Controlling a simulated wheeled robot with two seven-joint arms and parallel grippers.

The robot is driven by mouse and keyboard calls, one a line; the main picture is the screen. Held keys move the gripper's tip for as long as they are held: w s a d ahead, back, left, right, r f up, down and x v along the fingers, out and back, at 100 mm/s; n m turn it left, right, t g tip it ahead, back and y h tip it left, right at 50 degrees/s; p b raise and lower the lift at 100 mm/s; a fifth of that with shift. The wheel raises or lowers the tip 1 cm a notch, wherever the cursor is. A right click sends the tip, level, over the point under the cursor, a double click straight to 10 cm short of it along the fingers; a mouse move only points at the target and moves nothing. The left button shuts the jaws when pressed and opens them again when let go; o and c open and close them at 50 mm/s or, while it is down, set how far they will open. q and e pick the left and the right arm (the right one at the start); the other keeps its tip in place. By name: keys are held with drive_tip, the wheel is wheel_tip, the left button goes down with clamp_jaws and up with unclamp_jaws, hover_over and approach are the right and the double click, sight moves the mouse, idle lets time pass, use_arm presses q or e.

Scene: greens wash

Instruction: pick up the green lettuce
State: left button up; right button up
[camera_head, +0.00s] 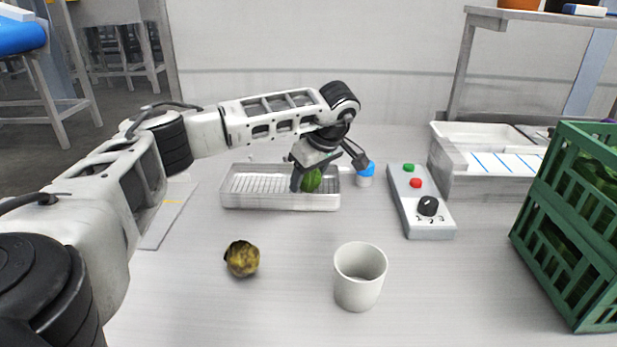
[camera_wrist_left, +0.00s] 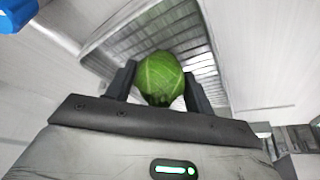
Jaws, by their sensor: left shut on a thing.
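The green lettuce (camera_head: 311,181) is a round, leafy head at the right end of a shallow metal tray with a wire rack (camera_head: 240,200). My left gripper (camera_head: 322,178) reaches down over the tray, its fingers on either side of the lettuce. In the left wrist view the lettuce (camera_wrist_left: 160,78) sits between the two dark fingertips, which are shut on it. The rack (camera_wrist_left: 205,70) lies behind it in that view. I cannot tell whether the lettuce touches the rack. My right gripper is not in view.
A brownish-yellow round item (camera_head: 242,259) and a white cup (camera_head: 359,276) stand in front of the tray. A blue-capped container (camera_head: 365,175) and a button panel (camera_head: 420,205) are to its right. A green crate (camera_head: 570,230) stands far right, near a metal basin (camera_head: 480,180).

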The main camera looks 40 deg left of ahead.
use_arm(q)
drive_tip(key=shift+r, duration=0.15)
drive_tip(key=shift+r, duration=0.25)
wheel_tip(320, 180, up, 2)
drive_tip(key=shift+r, duration=0.1)
drive_tip(key=s+d+r+p, duration=0.1)
drive_tip(key=s+d+r, duration=0.1)
drive_tip(key=d+r, duration=0.3)
drive_tip(key=s+d+r+p, duration=0.1)
drive_tip(key=s+d+r, duration=0.2)
drive_tip(key=d+r, duration=0.2)
drive_tip(key=d, duration=0.3)
drive_tip(key=shift+s, duration=0.25)
